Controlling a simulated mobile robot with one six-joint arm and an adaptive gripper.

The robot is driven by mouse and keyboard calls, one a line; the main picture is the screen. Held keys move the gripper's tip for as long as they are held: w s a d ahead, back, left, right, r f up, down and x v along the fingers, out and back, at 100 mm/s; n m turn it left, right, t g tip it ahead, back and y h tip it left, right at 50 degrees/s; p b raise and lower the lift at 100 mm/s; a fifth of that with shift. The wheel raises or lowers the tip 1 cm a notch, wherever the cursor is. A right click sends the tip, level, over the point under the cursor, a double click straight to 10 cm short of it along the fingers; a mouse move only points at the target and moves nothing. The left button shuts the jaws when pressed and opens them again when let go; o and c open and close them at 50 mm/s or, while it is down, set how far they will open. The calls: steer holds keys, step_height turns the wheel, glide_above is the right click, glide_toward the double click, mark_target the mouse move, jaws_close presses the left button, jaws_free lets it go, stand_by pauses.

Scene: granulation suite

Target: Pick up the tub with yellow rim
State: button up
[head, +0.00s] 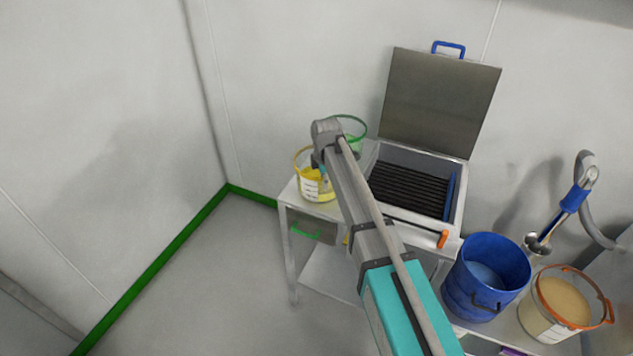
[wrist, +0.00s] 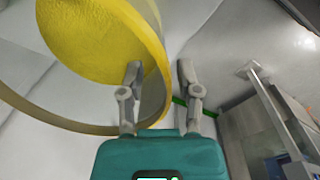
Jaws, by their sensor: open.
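The tub with the yellow rim (head: 317,190) stands at the left end of the white trolley in the head view, holding yellow contents. In the wrist view the tub (wrist: 100,40) fills the upper left, its yellow-olive rim curving across the picture. My gripper (wrist: 160,73) is open and empty at the tub's edge. Its left finger appears over the inside of the rim and its right finger outside, with the wall between them. I cannot tell whether either finger touches. In the head view my arm hides part of the tub's right side.
A green-rimmed tub (head: 355,128) stands close behind. A metal box with a raised lid (head: 440,100) is to the right. A blue bucket (head: 485,275) and an orange-rimmed tub (head: 555,305) stand further right. The floor left of the trolley (head: 297,250) is clear.

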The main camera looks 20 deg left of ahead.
steer(key=shift+f+b, duration=0.85)
steer(key=shift+f, duration=0.25)
steer(key=shift+c, duration=0.3)
jaws_close()
